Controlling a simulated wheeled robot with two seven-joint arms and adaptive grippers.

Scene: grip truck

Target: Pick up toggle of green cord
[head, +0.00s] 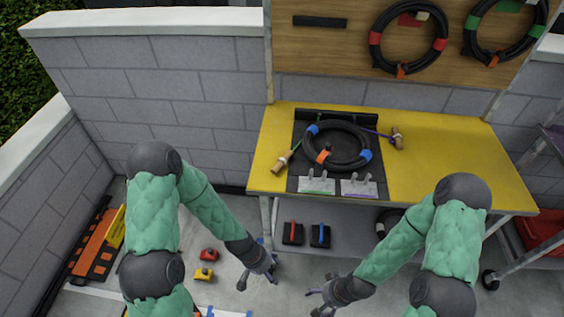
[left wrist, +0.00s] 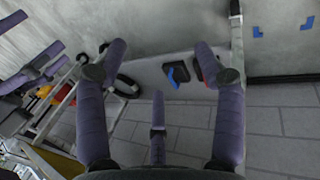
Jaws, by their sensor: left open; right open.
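A short green cord (head: 296,147) runs from the left side of a coiled black cable (head: 360,143) on the yellow table. Its tan toggle (head: 280,163) lies on the yellow top near the front left, beside the dark mat (head: 302,130). A purple cord (head: 376,133) on the right side ends in a similar tan toggle (head: 397,138). My left gripper (head: 262,272) is open and empty, low in front of the table; its spread purple fingers also show in the left wrist view (left wrist: 152,65). My right gripper (head: 326,296) is open and empty, low to its right.
Two labelled clip plates (head: 317,185) (head: 359,188) stand at the mat's front edge. Black boxes with a red strip (head: 292,234) and a blue strip (head: 320,236) sit beneath the table. Cables (head: 408,38) hang on the back board. The yellow top's right side is clear.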

